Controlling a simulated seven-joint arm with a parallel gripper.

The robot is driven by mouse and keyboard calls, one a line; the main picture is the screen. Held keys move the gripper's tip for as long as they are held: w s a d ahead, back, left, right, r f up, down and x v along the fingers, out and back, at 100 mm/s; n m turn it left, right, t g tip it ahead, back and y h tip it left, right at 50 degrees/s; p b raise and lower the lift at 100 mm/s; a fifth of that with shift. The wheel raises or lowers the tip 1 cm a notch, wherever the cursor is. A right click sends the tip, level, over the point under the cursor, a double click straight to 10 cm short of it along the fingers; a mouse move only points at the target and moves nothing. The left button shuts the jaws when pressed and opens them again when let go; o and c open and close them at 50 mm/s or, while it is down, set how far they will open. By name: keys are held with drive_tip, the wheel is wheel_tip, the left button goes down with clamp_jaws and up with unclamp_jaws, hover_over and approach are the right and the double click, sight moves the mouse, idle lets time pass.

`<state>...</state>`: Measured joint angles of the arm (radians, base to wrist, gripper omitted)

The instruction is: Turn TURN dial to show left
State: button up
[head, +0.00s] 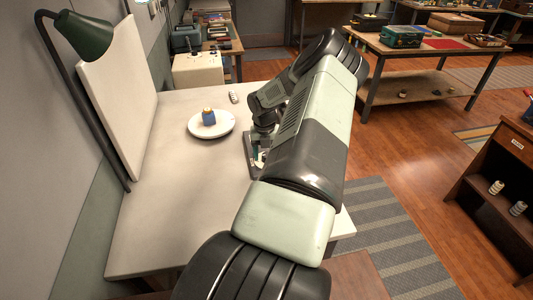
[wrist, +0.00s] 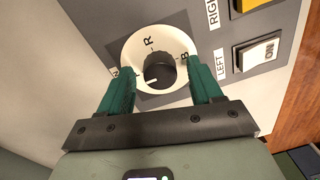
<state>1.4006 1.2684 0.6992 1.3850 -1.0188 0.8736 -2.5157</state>
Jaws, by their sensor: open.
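In the wrist view a dark round knob (wrist: 160,72) sits in a white dial ring (wrist: 133,45) on a grey panel. The ring shows the letters R and B, with another mark at its left edge partly hidden by a finger. A white pointer line on the knob points toward the lower left of the picture. My gripper (wrist: 160,76) is open, with one green finger on each side of the knob. Whether the fingers touch the knob I cannot tell.
In the head view a white round plate (head: 198,130) bearing a blue object (head: 209,118) sits on the table (head: 165,220). A lamp (head: 85,35) stands left.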

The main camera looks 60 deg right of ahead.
drive_tip(key=shift+c, duration=0.5)
drive_tip(key=c, duration=1)
drive_tip(key=shift+o, duration=0.2)
drive_tip(key=shift+m, duration=0.3)
